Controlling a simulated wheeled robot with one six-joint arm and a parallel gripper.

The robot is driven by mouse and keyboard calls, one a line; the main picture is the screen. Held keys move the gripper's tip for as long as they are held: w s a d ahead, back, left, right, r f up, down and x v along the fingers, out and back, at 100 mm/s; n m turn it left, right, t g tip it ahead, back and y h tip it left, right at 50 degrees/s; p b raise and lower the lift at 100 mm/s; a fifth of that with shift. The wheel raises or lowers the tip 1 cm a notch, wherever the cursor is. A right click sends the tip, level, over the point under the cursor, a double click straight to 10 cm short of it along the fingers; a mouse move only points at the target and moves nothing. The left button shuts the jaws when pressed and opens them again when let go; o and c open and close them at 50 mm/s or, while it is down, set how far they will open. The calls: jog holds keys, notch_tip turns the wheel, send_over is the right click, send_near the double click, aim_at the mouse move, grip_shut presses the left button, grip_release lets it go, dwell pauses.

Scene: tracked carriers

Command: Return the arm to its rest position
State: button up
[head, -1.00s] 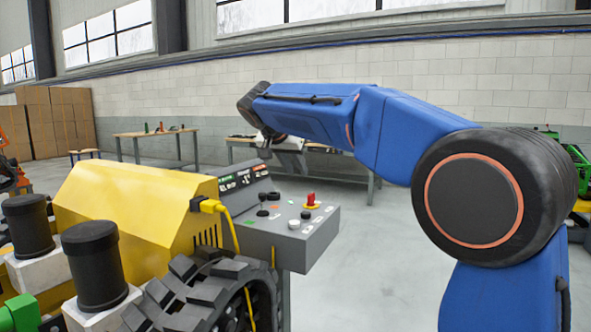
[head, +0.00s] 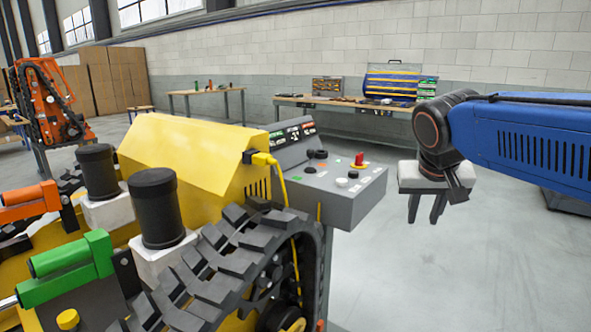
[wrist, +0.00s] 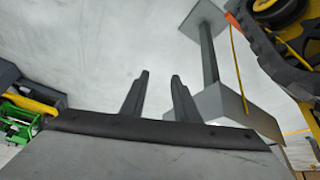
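My gripper (head: 427,207) hangs from the blue arm to the right of the control console in the head view, fingers pointing down. Its two fingers also show in the wrist view (wrist: 160,92), standing apart with nothing between them but floor. The grey control console (head: 345,212) with knobs and a red switch stands left of the gripper, with a gap between them. A yellow cable (head: 283,185) runs from a plug on the yellow carrier (head: 185,150) down its side.
The tracked carrier with black rubber track (head: 235,255) fills the left. An orange machine (head: 48,105) stands behind it. A workbench (head: 330,104) with tool cases is along the back wall. The floor (head: 480,285) right of the console is clear.

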jog(key=s+f+n+y, duration=0.2)
jog(key=s+f, duration=1.4)
jog(key=s, duration=0.3)
jog(key=shift+d+f, duration=0.35)
jog(key=shift+d, duration=0.1)
jog(key=shift+a, duration=0.1)
dwell(0.9)
